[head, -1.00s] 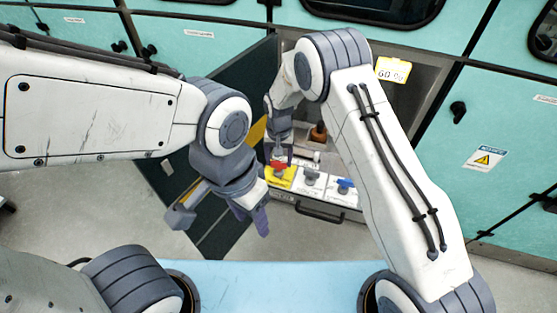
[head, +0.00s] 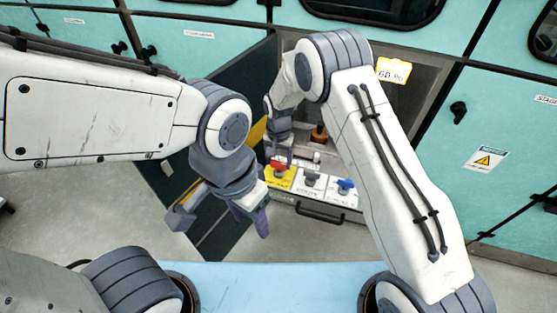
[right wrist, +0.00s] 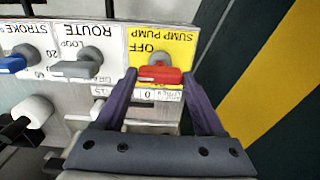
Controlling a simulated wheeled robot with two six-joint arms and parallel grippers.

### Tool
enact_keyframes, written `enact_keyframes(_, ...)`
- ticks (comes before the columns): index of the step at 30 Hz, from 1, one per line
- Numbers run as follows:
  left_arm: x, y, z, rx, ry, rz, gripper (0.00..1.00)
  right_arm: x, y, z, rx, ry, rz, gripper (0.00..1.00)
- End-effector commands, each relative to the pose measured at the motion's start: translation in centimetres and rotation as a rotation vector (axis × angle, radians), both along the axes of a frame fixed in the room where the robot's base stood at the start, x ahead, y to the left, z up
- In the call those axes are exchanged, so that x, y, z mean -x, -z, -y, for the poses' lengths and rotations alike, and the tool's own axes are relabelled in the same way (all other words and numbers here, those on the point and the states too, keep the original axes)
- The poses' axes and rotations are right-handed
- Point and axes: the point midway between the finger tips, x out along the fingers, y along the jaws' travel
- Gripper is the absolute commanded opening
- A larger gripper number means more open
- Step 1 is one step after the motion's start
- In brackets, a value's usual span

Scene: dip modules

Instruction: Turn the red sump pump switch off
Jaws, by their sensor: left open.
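The red sump pump switch (head: 279,169) has a red bar handle on a yellow plate (right wrist: 160,40) marked SUMP PUMP and OFF. In the right wrist view its red handle (right wrist: 161,77) lies crosswise. My right gripper (right wrist: 159,75) is open, with one purple finger near each end of the handle; I cannot tell whether either finger touches it. In the head view my right gripper (head: 278,158) is just above the switch and partly hidden. My left gripper (head: 222,217) is open and empty, in front of the dark panel.
A grey ROUTE switch (head: 311,179) and a blue STROKE switch (head: 345,186) sit in the same row. A handle (head: 319,212) is below them. An orange-brown part (head: 319,133) is behind the row. A dark open door (head: 220,210) stands close to the left.

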Motion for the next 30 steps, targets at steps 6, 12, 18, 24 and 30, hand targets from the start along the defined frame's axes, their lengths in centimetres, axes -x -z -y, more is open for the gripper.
enact_keyframes(6, 0.0, 0.0, 0.0, 0.000, 0.000, 0.000, 0.50, 0.0, -0.1, 0.0, -0.001, 0.002, 0.001, 1.00)
enact_keyframes(12, 0.0, 0.1, 0.0, 0.000, 0.000, 0.000, 0.50, -0.1, -0.7, 0.0, -0.001, 0.000, 0.003, 1.00)
enact_keyframes(18, 0.0, 0.5, 0.0, 0.000, 0.000, 0.000, 0.50, -0.2, -4.1, -0.1, -0.003, 0.001, 0.006, 1.00)
enact_keyframes(24, 0.0, 0.9, 0.0, 0.000, 0.000, 0.000, 0.50, -0.1, -8.0, 0.0, -0.002, 0.001, 0.005, 1.00)
enact_keyframes(30, 0.0, 1.0, 0.0, 0.000, 0.000, 0.000, 0.50, -0.1, -10.1, 0.0, -0.002, 0.002, 0.002, 1.00)
